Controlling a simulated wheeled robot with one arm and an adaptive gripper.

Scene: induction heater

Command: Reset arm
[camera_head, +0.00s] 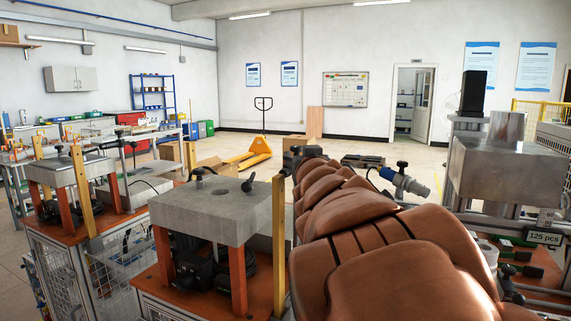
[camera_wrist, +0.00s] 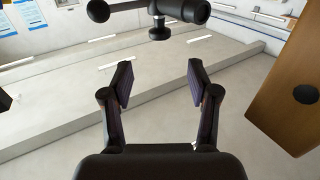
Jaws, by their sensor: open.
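My brown padded arm (camera_head: 395,245) reaches forward from the lower right of the head view, between the two workstations. Its far end is small and partly covered there, and I cannot make out the fingers. In the wrist view, my gripper (camera_wrist: 160,82) has its two dark fingers spread apart, with nothing between them. Black rounded parts with a knob (camera_wrist: 160,32) show beyond the fingertips at the top. A yellowish-brown post (camera_wrist: 285,75) stands to the right of the fingers, apart from them.
A fixture with a thick grey plate (camera_head: 215,208) on orange legs stands left of my arm. A machine with a grey metal block (camera_head: 505,168) stands to the right. A yellow pallet truck (camera_head: 250,155) is on the floor behind. Open floor lies farther back, near the doorway (camera_head: 411,105).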

